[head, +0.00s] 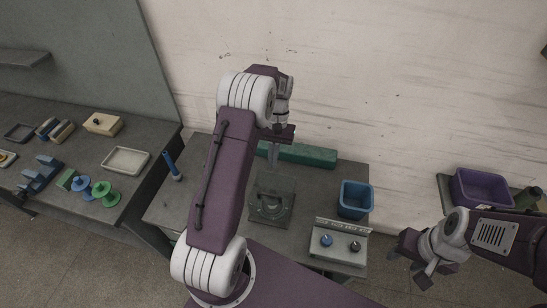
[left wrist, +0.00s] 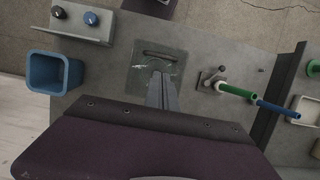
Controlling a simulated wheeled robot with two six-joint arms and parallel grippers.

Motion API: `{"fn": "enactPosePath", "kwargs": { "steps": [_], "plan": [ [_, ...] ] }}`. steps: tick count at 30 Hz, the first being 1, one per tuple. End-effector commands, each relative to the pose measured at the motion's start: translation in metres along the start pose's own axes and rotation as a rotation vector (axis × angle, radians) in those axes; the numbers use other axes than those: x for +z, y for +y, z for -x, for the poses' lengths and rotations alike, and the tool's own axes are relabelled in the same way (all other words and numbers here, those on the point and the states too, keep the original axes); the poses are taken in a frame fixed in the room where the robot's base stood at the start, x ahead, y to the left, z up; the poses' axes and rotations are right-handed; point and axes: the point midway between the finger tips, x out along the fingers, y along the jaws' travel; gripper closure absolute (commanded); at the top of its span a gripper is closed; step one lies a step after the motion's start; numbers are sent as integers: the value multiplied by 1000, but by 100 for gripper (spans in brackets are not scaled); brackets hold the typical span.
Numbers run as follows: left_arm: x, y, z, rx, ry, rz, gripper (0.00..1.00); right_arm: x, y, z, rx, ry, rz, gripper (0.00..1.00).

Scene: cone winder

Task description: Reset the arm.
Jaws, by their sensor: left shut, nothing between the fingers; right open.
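My left gripper (head: 274,155) hangs over the middle table in the head view. Its closed fingers (left wrist: 162,92) show in the left wrist view, with nothing between them. Beyond the fingertips is a flat grey plate (left wrist: 150,78) with a dark bar (left wrist: 165,55) across it; the plate also shows in the head view (head: 271,212). Beside it, a pivot bracket (left wrist: 210,78) sits by a green tube (left wrist: 235,91) with a blue rod (left wrist: 278,106). I cannot tell which part is the task's arm. My right gripper (head: 415,268) is open and empty at the right, away from the table.
A blue bin (head: 355,199) and a panel with two knobs (head: 340,245) stand on the table's right side. A long green box (head: 300,153) lies along the back. A left bench holds green spools (head: 105,194) and trays (head: 125,161). A purple bin (head: 482,187) is far right.

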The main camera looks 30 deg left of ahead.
Motion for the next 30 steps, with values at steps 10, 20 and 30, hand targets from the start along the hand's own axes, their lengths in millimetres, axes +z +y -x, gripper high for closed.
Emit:
{"fn": "enactPosePath", "kwargs": {
  "steps": [10,20,30],
  "plan": [
    [2,0,18,0,-1,0,100,0,0,-3,0,1,0,55],
    [0,21,23,-11,83,-52,100,4,1,-38,0,1,0,55],
    [103,50,-60,-22,232,-194,100,11,2,-106,0,0,0,55]
  ]
}}
